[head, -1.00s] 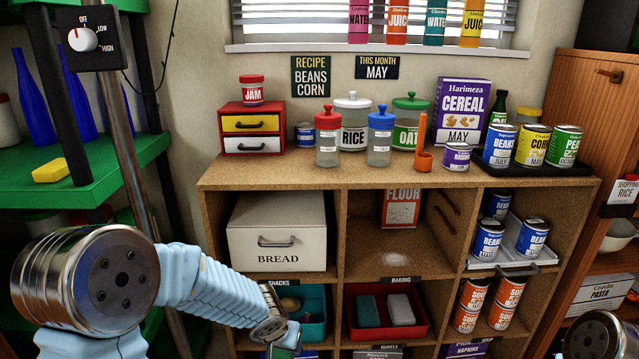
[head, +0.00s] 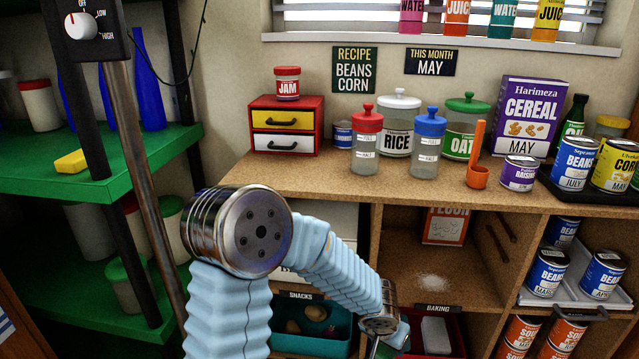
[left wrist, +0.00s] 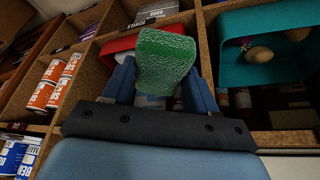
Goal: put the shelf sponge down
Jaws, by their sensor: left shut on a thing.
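My left gripper (left wrist: 160,85) is shut on a green sponge (left wrist: 165,58), one finger on each side of it. In the head view my left arm reaches down to the lower shelf compartments, and the fingers are mostly hidden or below the frame. The sponge is in front of the red bin (left wrist: 115,45) in the left wrist view; I cannot tell whether they touch. The red bin under the baking label (head: 459,342) holds a grey block (head: 436,335). A yellow sponge (head: 71,161) lies on the green shelf (head: 30,180) at left. My right gripper is not in view.
A teal bin (left wrist: 228,60) with round items stands beside the red bin. The compartment above the red bin has a clear floor with white powder (head: 433,282) on it. Jars, a drawer box (head: 286,125) and cans crowd the counter (head: 330,190).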

